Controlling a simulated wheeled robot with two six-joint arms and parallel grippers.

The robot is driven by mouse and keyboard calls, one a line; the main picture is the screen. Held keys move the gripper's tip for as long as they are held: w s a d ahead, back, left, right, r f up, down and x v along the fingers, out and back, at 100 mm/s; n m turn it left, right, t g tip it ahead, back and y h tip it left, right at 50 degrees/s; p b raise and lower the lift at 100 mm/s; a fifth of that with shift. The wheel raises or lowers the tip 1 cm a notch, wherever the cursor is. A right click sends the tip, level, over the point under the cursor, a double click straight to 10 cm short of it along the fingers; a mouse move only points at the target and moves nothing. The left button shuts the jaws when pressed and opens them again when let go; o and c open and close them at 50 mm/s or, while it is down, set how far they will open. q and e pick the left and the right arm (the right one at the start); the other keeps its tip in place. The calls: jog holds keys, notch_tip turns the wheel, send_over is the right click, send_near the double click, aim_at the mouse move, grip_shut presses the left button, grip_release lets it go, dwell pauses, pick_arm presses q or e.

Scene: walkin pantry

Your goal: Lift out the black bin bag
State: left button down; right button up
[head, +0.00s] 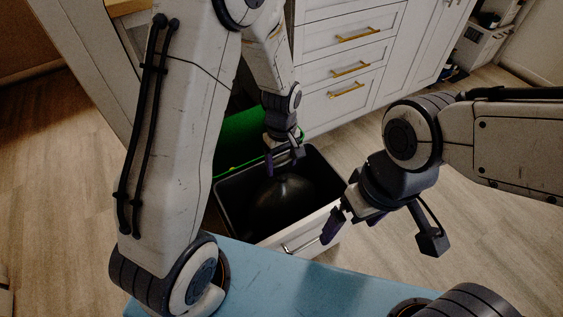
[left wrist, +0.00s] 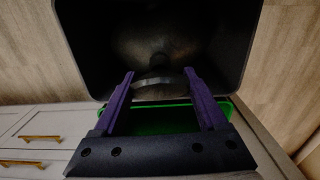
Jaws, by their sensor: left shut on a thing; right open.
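The black bin bag (head: 283,205) sits inside a dark bin (head: 240,229) in the pulled-out drawer, rounded and tapering up to its neck. In the left wrist view the bag (left wrist: 150,48) shows inside the dark bin (left wrist: 85,60), with its neck between the fingers. My left gripper (head: 281,166) reaches down over the bin and is shut on the top of the bag; its purple fingers (left wrist: 158,78) stand a bag-neck's width apart. My right gripper (head: 383,234) is open and empty, to the right of the bin, above the drawer front and floor.
A green bin (head: 240,137) stands behind the dark one in the drawer. The drawer front (head: 310,232) has a metal handle. White cabinets with brass handles (head: 350,70) stand behind. My blue base top is in front. Wooden floor (head: 385,270) is clear to the right.

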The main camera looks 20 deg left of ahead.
notch_tip(320, 180, up, 22)
jog(key=p, duration=2.2)
dwell(0.5)
